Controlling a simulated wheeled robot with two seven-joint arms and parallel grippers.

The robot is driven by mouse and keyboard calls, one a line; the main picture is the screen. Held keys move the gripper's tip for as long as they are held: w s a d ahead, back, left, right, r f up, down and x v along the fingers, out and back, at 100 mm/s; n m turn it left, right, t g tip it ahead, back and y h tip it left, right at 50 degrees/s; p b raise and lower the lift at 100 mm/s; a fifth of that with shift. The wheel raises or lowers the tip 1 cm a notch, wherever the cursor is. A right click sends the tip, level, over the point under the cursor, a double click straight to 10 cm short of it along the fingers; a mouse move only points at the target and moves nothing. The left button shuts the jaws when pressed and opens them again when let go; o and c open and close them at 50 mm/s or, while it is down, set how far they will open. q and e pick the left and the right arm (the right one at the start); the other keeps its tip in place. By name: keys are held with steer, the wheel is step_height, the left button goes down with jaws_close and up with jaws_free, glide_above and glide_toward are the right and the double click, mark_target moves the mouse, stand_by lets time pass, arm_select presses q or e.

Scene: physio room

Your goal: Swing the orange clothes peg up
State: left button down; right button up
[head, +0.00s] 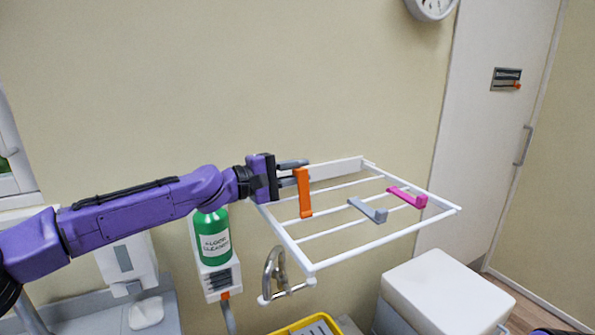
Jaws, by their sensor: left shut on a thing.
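The orange clothes peg (304,193) stands upright at the left part of the white wall-mounted drying rack (381,236). My left gripper (295,174) comes in from the left and is shut on the orange peg near its upper end. The fingers hide a little of the peg's left side. A grey peg (369,210) and a pink peg (407,198) lie nearly flat on the rack further right. Only a small purple piece of mine shows at the bottom right edge; my right gripper is not seen.
A green floor cleaner bottle (213,238) stands in a wall holder below my left forearm. A white box-shaped bin (437,283) stands at the lower right. Air above the rack is clear.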

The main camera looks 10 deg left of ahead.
arm_select(q)
steer(key=c, duration=1.1)
jaws_free()
steer(key=shift+w, duration=0.1)
steer(key=shift+o, duration=0.2)
steer(key=shift+a, duration=0.15)
steer(key=b+v, duration=0.1)
steer(key=v, duration=0.9)
steer(key=shift+a, duration=0.15)
